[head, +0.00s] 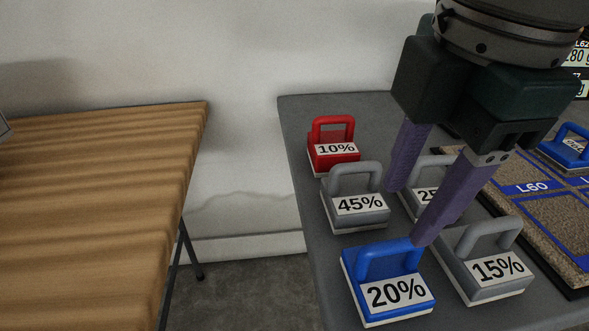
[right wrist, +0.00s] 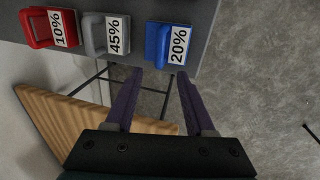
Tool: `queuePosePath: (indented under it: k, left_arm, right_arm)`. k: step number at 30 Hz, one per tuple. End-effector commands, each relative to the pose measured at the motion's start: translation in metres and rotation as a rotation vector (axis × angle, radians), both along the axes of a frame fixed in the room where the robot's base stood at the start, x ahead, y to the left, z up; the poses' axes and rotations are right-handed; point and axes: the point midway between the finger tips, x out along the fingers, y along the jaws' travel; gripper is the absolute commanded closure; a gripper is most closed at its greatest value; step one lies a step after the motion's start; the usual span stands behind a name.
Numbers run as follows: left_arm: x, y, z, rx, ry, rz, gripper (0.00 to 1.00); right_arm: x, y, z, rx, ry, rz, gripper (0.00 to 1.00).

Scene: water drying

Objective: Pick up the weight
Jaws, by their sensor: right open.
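Several handled weights with percent labels stand on the grey table. They are a red 10% weight (head: 333,150), a grey 45% weight (head: 357,203), a blue 20% weight (head: 385,285), a grey 15% weight (head: 485,268) and a grey weight (head: 428,188) partly hidden behind my fingers. My right gripper (head: 408,215) is open and empty, pointing down above the weights, its purple fingers apart. In the right wrist view the fingers (right wrist: 160,85) point toward the blue 20% weight (right wrist: 165,45), with nothing between them. My left gripper is not in view.
A brown mat (head: 545,215) with blue-lined cells, one marked L60, lies on the table's right, with another blue weight (head: 568,146) on it. A wooden table (head: 100,200) stands at the left, across a floor gap. A wall is behind.

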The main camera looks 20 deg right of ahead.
Motion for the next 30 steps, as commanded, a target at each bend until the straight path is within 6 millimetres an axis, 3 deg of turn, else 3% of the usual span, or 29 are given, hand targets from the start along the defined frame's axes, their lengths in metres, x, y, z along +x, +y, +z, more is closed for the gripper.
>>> queuePosePath:
  k: [21, 30]
  left_arm:
    - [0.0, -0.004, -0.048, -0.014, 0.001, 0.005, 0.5]
    - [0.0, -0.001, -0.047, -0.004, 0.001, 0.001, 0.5]
  right_arm:
    - [0.014, -0.007, -0.094, 0.0, 0.001, -0.002, 0.45]
    - [0.016, -0.007, -0.096, 0.0, -0.002, 0.001, 0.49]
